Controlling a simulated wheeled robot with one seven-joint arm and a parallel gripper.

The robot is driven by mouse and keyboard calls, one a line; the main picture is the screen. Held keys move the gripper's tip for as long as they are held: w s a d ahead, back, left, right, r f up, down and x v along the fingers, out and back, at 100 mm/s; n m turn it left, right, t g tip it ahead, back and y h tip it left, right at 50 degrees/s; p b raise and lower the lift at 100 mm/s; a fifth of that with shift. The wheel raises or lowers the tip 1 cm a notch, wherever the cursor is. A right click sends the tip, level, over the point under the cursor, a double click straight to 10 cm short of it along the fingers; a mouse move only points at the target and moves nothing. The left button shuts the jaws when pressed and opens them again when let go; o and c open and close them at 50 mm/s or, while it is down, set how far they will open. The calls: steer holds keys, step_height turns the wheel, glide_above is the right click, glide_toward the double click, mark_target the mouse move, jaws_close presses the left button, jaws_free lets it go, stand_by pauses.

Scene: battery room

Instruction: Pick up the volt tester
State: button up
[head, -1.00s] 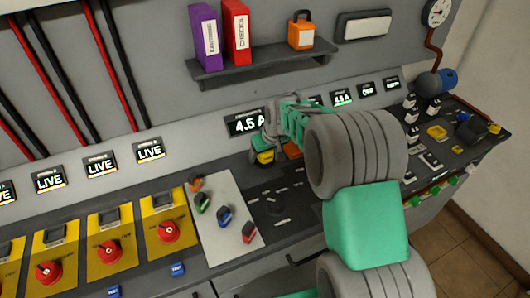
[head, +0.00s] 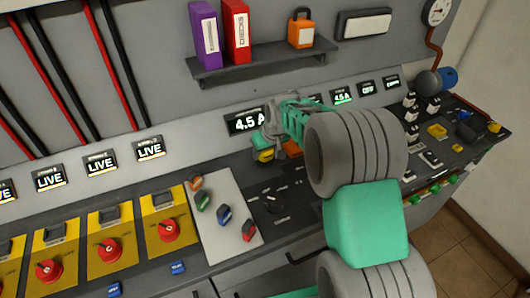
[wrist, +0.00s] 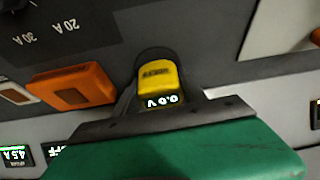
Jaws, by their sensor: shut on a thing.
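The volt tester (wrist: 158,82) is a yellow block with a lit display reading 0.0 V and a dark rounded edge behind it. In the wrist view it sits at the middle, at the dark edge of my gripper (wrist: 160,112), which is shut on it. In the head view the yellow tester (head: 264,156) shows small beside my gripper (head: 268,142), near the back of the bench below the 4.5 A display. My arm hides part of the bench there. I cannot tell whether the tester touches the bench.
An orange block (wrist: 72,86) lies close beside the tester in the wrist view. A pale board (head: 215,240) with several coloured switches lies left of my arm. Yellow panels with red knobs (head: 109,250) stand further left. A shelf (head: 262,66) with binders hangs above.

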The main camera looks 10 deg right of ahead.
steer(key=shift+c, duration=0.7)
steer(key=shift+r, duration=0.1)
steer(key=shift+r, duration=0.2)
step_height(320, 180, up, 2)
steer(key=shift+w+r, duration=0.1)
steer(key=shift+r, duration=0.05)
steer(key=s+d+r+b, duration=0.3)
steer(key=s+d+r, duration=0.6)
steer(key=s+r, duration=0.1)
steer(key=shift+s+d, duration=0.2)
steer(key=shift+d, duration=0.1)
